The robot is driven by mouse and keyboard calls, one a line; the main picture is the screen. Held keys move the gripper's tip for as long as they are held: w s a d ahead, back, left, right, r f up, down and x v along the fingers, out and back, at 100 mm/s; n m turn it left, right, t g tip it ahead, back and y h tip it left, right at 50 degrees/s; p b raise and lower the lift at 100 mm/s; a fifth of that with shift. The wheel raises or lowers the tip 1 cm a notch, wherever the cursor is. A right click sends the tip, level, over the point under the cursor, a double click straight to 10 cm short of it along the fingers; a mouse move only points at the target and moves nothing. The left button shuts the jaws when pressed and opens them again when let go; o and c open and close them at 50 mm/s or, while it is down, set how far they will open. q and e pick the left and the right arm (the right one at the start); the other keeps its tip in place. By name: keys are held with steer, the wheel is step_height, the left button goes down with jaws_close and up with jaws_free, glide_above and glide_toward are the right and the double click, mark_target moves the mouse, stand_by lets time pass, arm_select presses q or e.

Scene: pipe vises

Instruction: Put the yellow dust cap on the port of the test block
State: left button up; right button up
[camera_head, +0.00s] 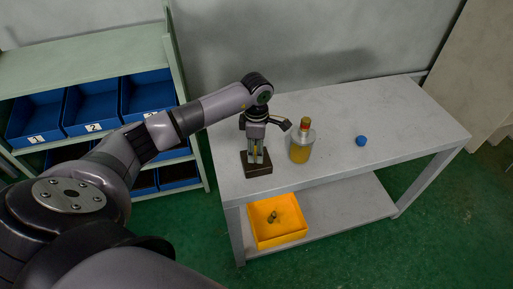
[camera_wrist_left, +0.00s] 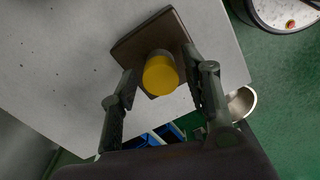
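The yellow dust cap (camera_wrist_left: 160,76) sits at the top of the short grey port (camera_wrist_left: 157,54) of the test block, as seen in the left wrist view. The test block (camera_wrist_left: 145,30) is a dark brown block on the table; it also shows in the head view (camera_head: 257,169). My left gripper (camera_head: 255,157) points down over the block. In the left wrist view its fingers (camera_wrist_left: 160,64) stand on either side of the cap, with a small gap to it on each side. Whether the cap is fully seated cannot be told. My right gripper is not in view.
A bottle with amber contents (camera_head: 300,151) and a red-orange top stands just right of the block. A small blue cap (camera_head: 361,141) lies farther right on the grey table (camera_head: 410,120). A yellow bin (camera_head: 279,239) sits on the lower shelf. Blue numbered bins (camera_head: 93,108) stand left.

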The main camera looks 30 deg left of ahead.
arm_select(q)
steer(key=shift+o, duration=0.6)
steer(key=shift+r, duration=0.15)
step_height(320, 180, up, 12)
stand_by(0.5)
